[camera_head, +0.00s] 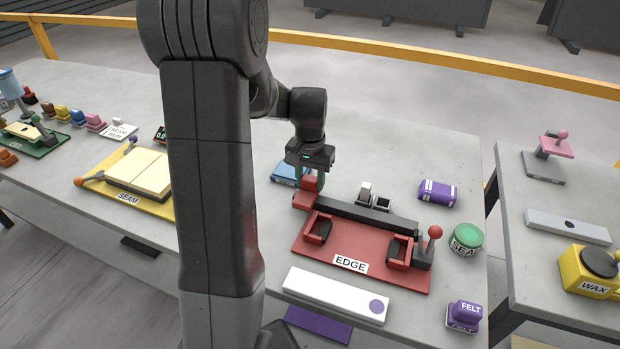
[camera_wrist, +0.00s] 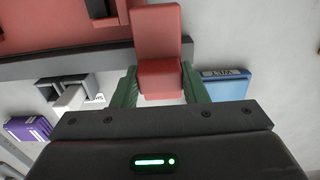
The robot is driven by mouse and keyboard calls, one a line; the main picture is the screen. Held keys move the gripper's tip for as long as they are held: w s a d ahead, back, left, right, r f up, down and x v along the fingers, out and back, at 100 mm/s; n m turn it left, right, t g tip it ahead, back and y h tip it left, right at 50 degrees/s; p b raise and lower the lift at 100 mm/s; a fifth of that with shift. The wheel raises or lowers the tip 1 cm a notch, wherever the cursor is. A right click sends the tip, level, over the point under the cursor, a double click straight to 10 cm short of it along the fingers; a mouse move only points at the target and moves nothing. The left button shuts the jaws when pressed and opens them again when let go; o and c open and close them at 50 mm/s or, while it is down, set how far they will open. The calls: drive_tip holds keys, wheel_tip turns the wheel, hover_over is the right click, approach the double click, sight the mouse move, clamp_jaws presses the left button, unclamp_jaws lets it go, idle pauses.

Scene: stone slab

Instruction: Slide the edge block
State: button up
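The red edge block (camera_head: 306,199) sits at the left end of the dark rail (camera_head: 365,214) on the red base labelled EDGE (camera_head: 320,259). My gripper (camera_head: 306,184) is over it, pointing down. In the wrist view the block (camera_wrist: 160,35) has a raised red grip (camera_wrist: 161,80) between my gripper's green fingers (camera_wrist: 160,86). Both fingers appear to touch the grip's sides, with no clear gap. The block's far underside is hidden.
A red-knobbed lever (camera_head: 434,235) stands at the rail's right end. A blue box (camera_head: 287,173) lies close behind my gripper. A purple box (camera_head: 437,193) and green round tin (camera_head: 466,239) are to the right. A white slab (camera_head: 330,292) lies in front.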

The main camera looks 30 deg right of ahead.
clamp_jaws()
drive_tip(key=s+d, duration=0.4)
drive_tip(key=s, duration=0.1)
drive_tip(key=s+d, duration=0.2)
drive_tip(key=shift+s, duration=0.25)
drive_tip(key=o, duration=0.9)
unclamp_jaws()
drive_tip(key=shift+c, duration=0.2)
wheel_tip(320, 180, up, 14)
drive_tip(key=shift+f, duration=0.2)
